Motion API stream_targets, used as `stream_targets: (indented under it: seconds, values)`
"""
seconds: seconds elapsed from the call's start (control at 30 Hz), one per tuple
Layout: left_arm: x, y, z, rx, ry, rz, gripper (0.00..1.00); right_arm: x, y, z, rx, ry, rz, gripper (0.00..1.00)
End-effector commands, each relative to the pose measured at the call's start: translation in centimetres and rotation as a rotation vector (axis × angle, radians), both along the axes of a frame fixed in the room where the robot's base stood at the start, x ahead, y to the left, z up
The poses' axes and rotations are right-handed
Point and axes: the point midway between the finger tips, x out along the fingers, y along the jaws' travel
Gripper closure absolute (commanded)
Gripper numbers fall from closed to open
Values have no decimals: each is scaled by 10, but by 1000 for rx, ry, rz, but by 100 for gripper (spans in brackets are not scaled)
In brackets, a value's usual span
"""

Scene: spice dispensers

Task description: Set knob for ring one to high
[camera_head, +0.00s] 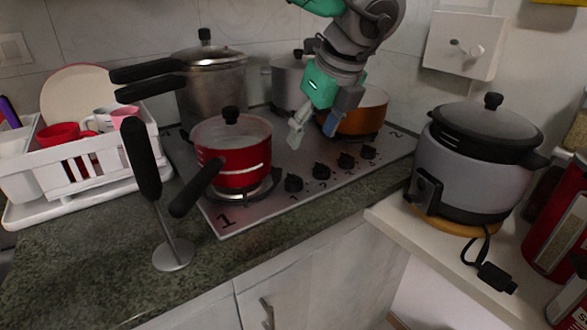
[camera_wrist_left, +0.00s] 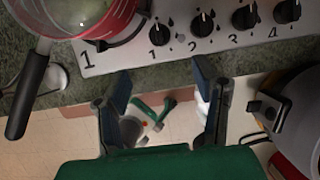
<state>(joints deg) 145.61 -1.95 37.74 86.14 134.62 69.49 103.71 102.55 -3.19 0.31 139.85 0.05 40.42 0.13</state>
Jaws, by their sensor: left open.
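The knob for ring one (camera_head: 293,183) is a black dial at the left end of the row on the stove front, with a "1" by it. It also shows in the wrist view (camera_wrist_left: 159,35); its exact setting is too small to tell. A red pot with a black lid knob (camera_head: 232,146) stands on the burner by the large "1". My left gripper (camera_head: 312,132) is open and empty, hanging over the stove in the head view, above the knob row. Its fingers (camera_wrist_left: 160,69) are spread below knob one in the wrist view. My right gripper is not in view.
Further black knobs (camera_head: 345,160) continue to the right. An orange pot (camera_head: 361,118) and steel pots (camera_head: 212,91) stand behind. The red pot's handle (camera_head: 196,188) juts over the counter. A rice cooker (camera_head: 463,165) stands right; a dish rack (camera_head: 80,165) stands left.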

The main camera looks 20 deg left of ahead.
Motion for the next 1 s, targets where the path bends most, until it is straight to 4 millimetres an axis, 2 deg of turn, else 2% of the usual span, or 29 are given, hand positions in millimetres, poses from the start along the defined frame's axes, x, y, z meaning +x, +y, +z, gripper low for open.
stream_targets:
  seconds: [0.4,0.53,0.73,1.0]
  values:
    - [22,39,-83,-10,8,1,46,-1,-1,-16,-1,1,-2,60]
    - [27,44,-104,-10,7,0,46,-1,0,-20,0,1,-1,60]
    - [33,43,-122,-3,4,-1,46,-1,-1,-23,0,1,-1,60]
    - [34,46,-125,-5,3,-1,46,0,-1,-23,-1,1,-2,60]
